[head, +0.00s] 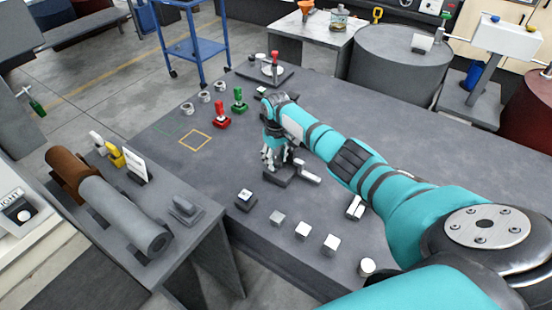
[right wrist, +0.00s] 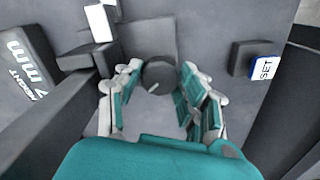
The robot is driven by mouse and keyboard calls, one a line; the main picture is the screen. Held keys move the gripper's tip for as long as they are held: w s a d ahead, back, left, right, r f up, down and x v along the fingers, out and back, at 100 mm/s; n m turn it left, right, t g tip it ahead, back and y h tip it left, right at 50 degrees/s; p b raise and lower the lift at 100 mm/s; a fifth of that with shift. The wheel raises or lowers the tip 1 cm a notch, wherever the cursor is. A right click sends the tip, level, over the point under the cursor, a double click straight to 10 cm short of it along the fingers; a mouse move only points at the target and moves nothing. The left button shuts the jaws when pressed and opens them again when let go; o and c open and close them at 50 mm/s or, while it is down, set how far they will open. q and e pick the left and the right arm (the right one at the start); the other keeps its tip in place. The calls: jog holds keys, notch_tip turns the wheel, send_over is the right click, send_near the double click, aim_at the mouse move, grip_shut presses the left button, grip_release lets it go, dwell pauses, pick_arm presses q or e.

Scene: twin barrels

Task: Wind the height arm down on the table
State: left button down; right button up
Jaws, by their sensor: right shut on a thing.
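My right gripper (head: 274,158) reaches down over a dark device on the table (head: 185,155). In the right wrist view its teal-and-grey fingers (right wrist: 161,70) close on both sides of a round dark knob (right wrist: 158,76) with a short light mark on top. A dark panel (right wrist: 28,75) at the left of that view reads HEIGHT and 7 mm. A dark block with a blue-and-white SET label (right wrist: 262,68) stands to the right, apart from the fingers. In the head view the gripper hides most of the knob. My left gripper is not in view.
Red (head: 221,115) and green (head: 239,100) handled pieces stand beyond the gripper, near a yellow outlined square (head: 195,140). A side table (head: 190,237) holds a brown-and-grey cylinder (head: 120,212). Bare tabletop lies right of my arm.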

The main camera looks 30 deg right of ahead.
aim_at(275, 160)
jog(key=o, duration=1.2)
jog(key=shift+r, duration=0.1)
jog(key=shift+a+r, duration=0.1)
jog(key=shift+r, duration=3.85)
